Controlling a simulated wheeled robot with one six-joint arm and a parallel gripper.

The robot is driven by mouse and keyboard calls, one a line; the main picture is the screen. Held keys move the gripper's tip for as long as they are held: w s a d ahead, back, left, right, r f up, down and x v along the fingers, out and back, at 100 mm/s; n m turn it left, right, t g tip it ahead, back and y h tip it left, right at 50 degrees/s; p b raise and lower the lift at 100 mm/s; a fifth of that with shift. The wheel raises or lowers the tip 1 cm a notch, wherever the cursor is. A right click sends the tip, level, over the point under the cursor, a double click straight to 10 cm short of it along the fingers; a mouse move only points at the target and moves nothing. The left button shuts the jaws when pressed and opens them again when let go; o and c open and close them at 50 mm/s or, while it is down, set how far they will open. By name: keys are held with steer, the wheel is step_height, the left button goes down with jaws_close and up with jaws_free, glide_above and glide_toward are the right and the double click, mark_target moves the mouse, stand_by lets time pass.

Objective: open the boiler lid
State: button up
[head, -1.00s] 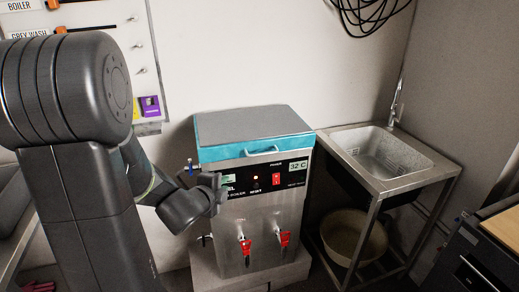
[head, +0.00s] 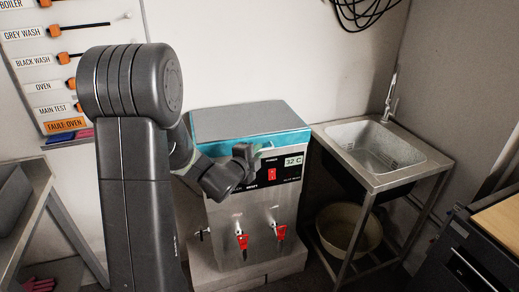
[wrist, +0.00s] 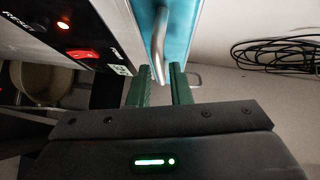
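The boiler (head: 222,222) is a steel box with two red taps on its front. Its lid (head: 250,120), grey on top with teal sides, lies flat and closed. My gripper (head: 256,153) is at the lid's front edge, covering part of the front panel and most of the handle. In the wrist view, the lid's curved metal handle (wrist: 158,45) stands out from the teal side and reaches down between the two green fingertips of my gripper (wrist: 161,72). The fingers are apart, with a gap around the handle. Contact with the handle cannot be told.
A steel sink (head: 375,150) on a stand is right of the boiler, with a round basin (head: 348,228) beneath. A labelled board (head: 45,70) hangs at the left wall. Black cable (wrist: 275,55) hangs on the wall. The boiler's red switch (wrist: 82,54) is near the fingers.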

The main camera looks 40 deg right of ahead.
steer(key=shift+x, duration=1.15)
jaws_close()
steer(key=shift+r, duration=0.1)
